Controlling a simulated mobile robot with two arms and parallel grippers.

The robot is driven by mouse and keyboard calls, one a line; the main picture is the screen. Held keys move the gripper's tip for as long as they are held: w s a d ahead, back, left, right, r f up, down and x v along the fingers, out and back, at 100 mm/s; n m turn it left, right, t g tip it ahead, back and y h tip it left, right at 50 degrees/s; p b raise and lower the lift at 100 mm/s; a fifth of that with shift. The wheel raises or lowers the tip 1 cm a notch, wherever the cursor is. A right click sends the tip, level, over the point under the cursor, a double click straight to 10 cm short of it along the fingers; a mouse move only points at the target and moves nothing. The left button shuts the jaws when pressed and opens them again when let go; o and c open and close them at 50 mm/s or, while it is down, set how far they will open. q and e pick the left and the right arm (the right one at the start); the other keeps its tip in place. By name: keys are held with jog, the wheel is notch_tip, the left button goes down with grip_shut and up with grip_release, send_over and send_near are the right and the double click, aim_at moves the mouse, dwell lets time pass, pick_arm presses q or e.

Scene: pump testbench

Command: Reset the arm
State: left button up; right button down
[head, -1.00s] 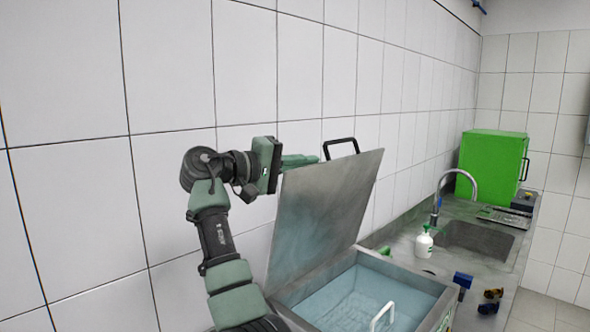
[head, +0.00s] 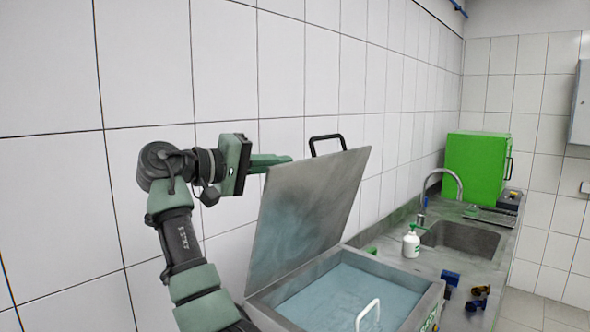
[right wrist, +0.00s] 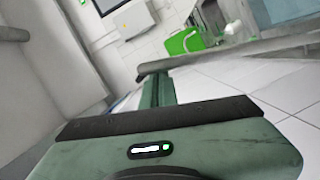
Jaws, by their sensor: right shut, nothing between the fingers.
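My right arm (head: 183,240) rises from the bottom left of the head view and bends at the elbow toward the right. Its gripper (head: 284,160) points right, level with the upper left corner of the raised lid (head: 312,205). The fingers are shut and empty, a little left of the lid's black handle (head: 326,138). I cannot tell whether they touch the lid. In the right wrist view the green fingers (right wrist: 156,88) are together with nothing between them. My left arm and gripper are not in view.
The lid stands open over a water-filled metal basin (head: 255,300) with a white handle (head: 368,314) inside. A counter holds a white bottle (head: 411,242), a sink (head: 460,238) with a tap and a green box (head: 476,166). A tiled wall (head: 60,190) runs along the left.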

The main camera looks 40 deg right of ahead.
jog(key=a, duration=0.3)
jog(key=shift+w+r, duration=0.1)
jog(key=shift+w, duration=0.1)
